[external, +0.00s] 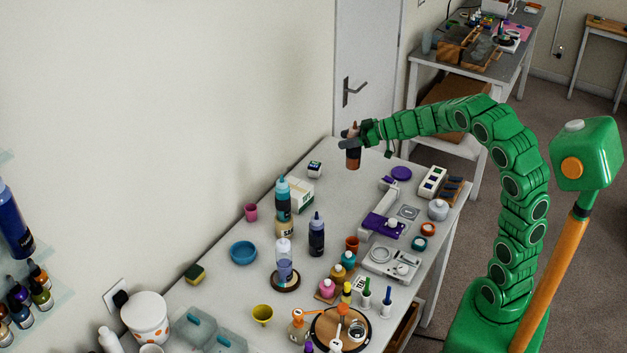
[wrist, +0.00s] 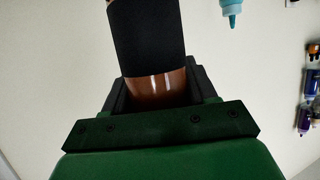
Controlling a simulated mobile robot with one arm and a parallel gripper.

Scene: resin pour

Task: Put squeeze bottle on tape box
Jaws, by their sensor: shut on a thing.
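My gripper (external: 354,134) is shut on a brown squeeze bottle (external: 353,158) and holds it upright in the air above the far end of the table. In the wrist view the brown bottle (wrist: 154,85) with a wide black band sits between the dark jaws (wrist: 160,100); its lower end is hidden. A white and green box (external: 302,194) stands on the table to the left of and below the held bottle in the external view, partly behind a teal-capped bottle. It may be the tape box, but I cannot read its label. The gripper is apart from it.
The teal-capped bottle (external: 284,200) and a dark blue bottle (external: 317,235) stand near the box. A purple and white device (external: 383,222) stands to the right. The table's far end (external: 345,170) has free room.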

